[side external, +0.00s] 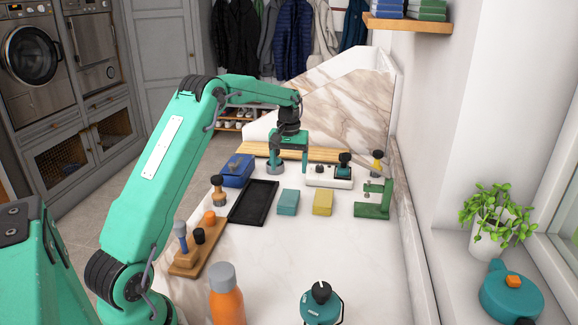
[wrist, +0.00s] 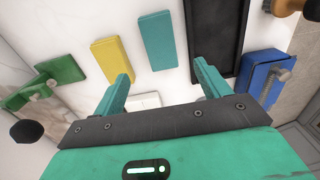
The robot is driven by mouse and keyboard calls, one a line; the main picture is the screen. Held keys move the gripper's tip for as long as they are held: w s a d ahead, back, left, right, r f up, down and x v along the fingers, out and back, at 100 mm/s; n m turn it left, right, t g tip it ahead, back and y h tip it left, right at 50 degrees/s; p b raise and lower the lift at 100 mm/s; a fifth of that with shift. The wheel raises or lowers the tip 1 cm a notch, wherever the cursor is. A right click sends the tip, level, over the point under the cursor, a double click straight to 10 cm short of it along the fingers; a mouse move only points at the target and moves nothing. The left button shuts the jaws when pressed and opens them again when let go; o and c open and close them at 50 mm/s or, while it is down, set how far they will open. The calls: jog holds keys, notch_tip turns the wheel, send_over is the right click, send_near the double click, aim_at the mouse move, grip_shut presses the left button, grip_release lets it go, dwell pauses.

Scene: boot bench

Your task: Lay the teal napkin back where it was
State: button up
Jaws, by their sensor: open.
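The teal napkin (side external: 288,202) lies as a flat folded rectangle on the white marble bench, between the black tray (side external: 254,203) and a yellow folded cloth (side external: 322,203). It shows in the wrist view (wrist: 158,40), beyond my fingertips and apart from them, with the yellow cloth (wrist: 113,60) to its left and the black tray (wrist: 214,40) to its right. My gripper (side external: 289,163) is open, with nothing seen between its fingers. In the side view it hangs behind the napkin, toward the back of the bench. Its two fingers also show in the wrist view (wrist: 162,78).
A blue box (side external: 237,170) stands left of my gripper and a white device (side external: 328,178) right of it. A green clamp (side external: 373,201) stands at the right. A wooden peg rack (side external: 198,257), an orange bottle (side external: 226,302) and a teal container (side external: 320,309) are at the front.

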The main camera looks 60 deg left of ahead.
jog(key=shift+r, duration=0.2)
dwell(0.5)
jog(key=s+d+r+m+t, duration=0.35)
jog(key=s+d+r, duration=0.75)
jog(key=d+r, duration=0.4)
jog(key=s+d+f+m+t, duration=0.1)
jog(key=s+d+m, duration=0.1)
jog(key=s+d, duration=0.3)
jog(key=s+d+f+m+t, duration=0.1)
jog(key=s+d, duration=0.5)
jog(key=s, duration=0.7)
jog(key=shift+f+m, duration=0.75)
jog(key=shift+m, duration=0.5)
jog(key=shift+s+d, duration=0.1)
